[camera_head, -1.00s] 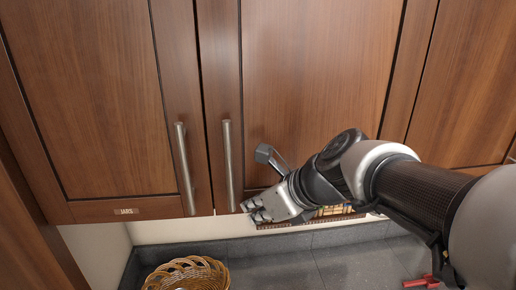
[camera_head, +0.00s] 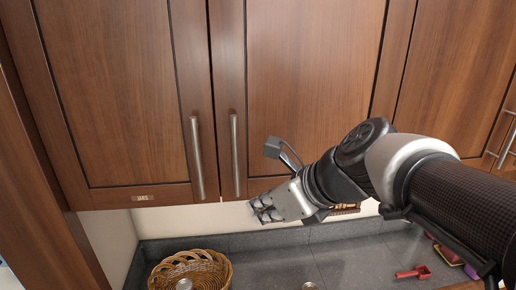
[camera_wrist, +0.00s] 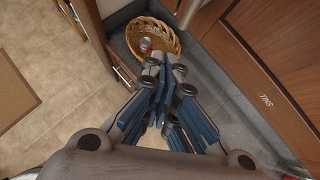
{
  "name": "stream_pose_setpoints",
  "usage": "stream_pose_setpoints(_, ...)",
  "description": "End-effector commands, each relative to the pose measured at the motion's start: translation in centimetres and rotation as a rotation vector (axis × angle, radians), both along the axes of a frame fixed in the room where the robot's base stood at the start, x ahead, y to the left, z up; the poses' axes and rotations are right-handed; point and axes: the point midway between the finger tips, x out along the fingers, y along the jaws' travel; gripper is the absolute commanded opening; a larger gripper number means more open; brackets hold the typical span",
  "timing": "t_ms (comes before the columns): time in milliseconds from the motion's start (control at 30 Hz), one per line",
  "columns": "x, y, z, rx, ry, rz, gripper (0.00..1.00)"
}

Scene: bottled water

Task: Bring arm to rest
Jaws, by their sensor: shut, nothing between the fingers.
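My gripper (camera_head: 262,209) is at the end of my arm, which reaches in from the right in the head view. It is in front of the lower edge of the closed wall cabinets, near the bottom of their two handles. In the wrist view my gripper (camera_wrist: 164,66) has its fingers together with nothing between them. Beyond the fingertips in that view is a wicker basket (camera_wrist: 127,38) on the counter, apart from the gripper.
Closed wooden cabinet doors (camera_head: 310,90) with metal handles fill the upper head view. The grey counter (camera_head: 340,262) holds the wicker basket (camera_head: 222,268) at left, with a can (camera_wrist: 145,45) in it, and a red object (camera_head: 412,272) at right.

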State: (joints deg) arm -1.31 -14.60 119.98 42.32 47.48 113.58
Motion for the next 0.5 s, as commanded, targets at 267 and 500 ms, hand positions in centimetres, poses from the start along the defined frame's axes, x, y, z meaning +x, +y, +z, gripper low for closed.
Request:
stream_pose_setpoints(267,-3.3,-0.5,3.1,-0.001,0.002,-0.001,0.0)
stream_pose_setpoints(500,-4.8,-1.1,0.8,-0.083,-0.04,0.073,0.0)
